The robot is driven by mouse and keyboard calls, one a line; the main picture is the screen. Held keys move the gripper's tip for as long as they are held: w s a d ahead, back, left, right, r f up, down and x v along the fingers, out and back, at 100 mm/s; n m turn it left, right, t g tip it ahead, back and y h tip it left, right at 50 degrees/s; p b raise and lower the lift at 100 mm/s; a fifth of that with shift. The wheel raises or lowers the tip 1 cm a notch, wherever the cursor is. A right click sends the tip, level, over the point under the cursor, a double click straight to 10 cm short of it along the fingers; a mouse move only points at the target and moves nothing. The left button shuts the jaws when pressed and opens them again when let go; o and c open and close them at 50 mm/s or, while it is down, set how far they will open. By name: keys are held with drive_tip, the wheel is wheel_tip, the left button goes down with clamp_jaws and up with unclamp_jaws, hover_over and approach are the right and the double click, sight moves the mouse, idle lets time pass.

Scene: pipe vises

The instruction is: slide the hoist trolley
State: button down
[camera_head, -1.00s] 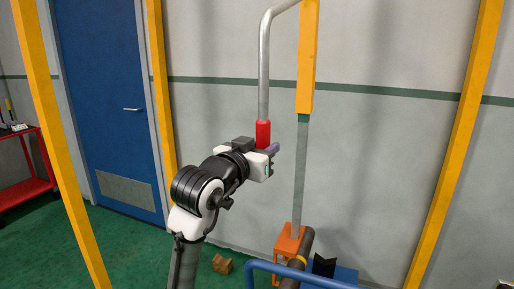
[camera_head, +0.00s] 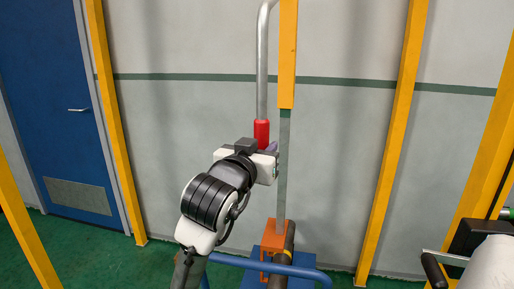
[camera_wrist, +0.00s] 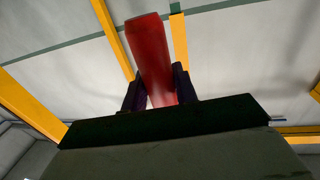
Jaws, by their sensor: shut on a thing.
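A grey metal bar (camera_head: 263,65) hangs down from above and ends in a red grip (camera_head: 261,133). My gripper (camera_head: 270,149) is at the lower end of the red grip. In the wrist view my gripper's two dark fingers (camera_wrist: 160,92) stand on either side of the red grip (camera_wrist: 150,50) and are shut on it. To the right of the bar hangs a yellow post-like part (camera_head: 287,60) with a grey strap (camera_head: 283,165) below it. An orange block (camera_head: 278,240) is at the strap's lower end. The top of the trolley is out of view.
A dark pipe (camera_head: 289,245) stands by the orange block. A blue rail (camera_head: 270,266) crosses in front. Yellow frame posts (camera_head: 395,140) stand left and right. A blue door (camera_head: 50,90) is at left. A white cylinder with a dark handle (camera_head: 490,265) is at lower right.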

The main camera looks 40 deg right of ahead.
drive_tip(key=c, duration=1.1)
unclamp_jaws()
drive_tip(key=b+v, duration=0.3)
drive_tip(key=v, duration=1.1)
drive_tip(key=shift+r, duration=0.1)
